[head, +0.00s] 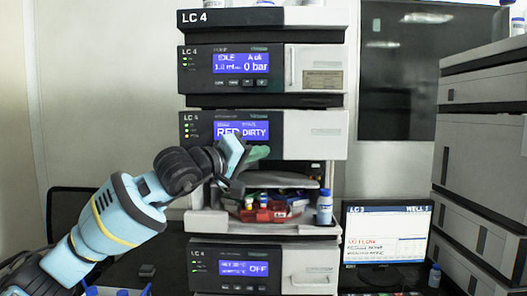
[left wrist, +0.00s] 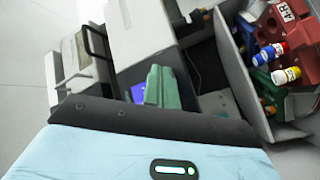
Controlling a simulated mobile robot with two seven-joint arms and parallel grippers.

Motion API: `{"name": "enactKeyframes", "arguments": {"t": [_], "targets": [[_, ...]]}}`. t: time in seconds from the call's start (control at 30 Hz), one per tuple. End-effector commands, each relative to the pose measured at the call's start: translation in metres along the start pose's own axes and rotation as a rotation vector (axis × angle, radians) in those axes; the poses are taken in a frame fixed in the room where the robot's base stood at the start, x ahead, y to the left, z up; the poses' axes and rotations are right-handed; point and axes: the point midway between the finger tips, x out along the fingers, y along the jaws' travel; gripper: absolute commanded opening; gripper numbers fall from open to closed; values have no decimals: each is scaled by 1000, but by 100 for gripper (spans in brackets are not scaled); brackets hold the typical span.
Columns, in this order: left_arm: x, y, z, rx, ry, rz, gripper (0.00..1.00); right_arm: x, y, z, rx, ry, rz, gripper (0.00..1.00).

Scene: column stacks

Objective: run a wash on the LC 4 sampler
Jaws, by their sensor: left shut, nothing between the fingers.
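The LC 4 stack's sampler module (head: 320,122) has a lit blue display (head: 242,130) with large letters that look like "RED DIRTY". Below it is an open bay with a red vial rack (head: 262,215) and other coloured racks. My left gripper (head: 258,153) has green fingers, shut and empty, just below the display at the upper edge of the bay. In the left wrist view its fingers (left wrist: 161,88) point toward the module front and partly cover the blue screen (left wrist: 138,93). I cannot tell whether they touch it. My right gripper is not in view.
A pump module (head: 315,70) above reads "IDLE" and "0 bar". A lower module (head: 310,265) reads "OFF". A monitor (head: 386,233) is at right. Vials (left wrist: 286,75) sit in the racks.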

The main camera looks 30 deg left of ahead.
Motion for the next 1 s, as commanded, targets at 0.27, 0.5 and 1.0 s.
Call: {"name": "enactKeyframes", "arguments": {"t": [0.27, 0.5, 1.0], "targets": [[0, 0, 0, 0, 0, 0, 0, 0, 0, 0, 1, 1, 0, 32], [0, 0, 0, 0, 0, 0, 0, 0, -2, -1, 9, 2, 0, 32], [6, -4, -4, 0, 0, 0, 0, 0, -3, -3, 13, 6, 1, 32]]}}
